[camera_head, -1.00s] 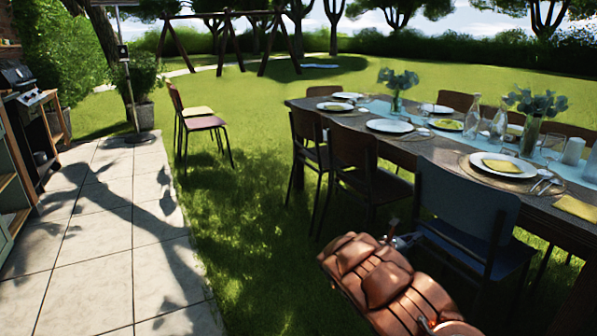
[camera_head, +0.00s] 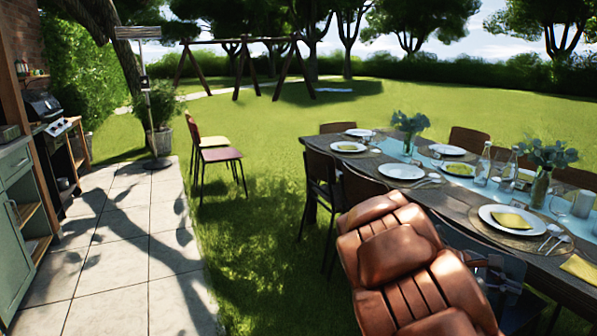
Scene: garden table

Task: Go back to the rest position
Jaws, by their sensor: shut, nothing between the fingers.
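My copper-coloured arm (camera_head: 410,262) rises from the bottom of the view, right of centre, and covers part of the chairs. My gripper (camera_head: 506,283) shows only in part as a small dark shape beyond the arm's right side, in front of the blue chair. It is shut, with nothing seen in it. Its fingertips are hard to make out against the dark chair.
The set dining table (camera_head: 455,200) with plates, glasses and vases fills the right, chairs along its near side. Two chairs (camera_head: 215,156) stand on the grass, left of centre. A paved path (camera_head: 130,240) and a green cabinet (camera_head: 14,230) lie left. Open lawn lies between.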

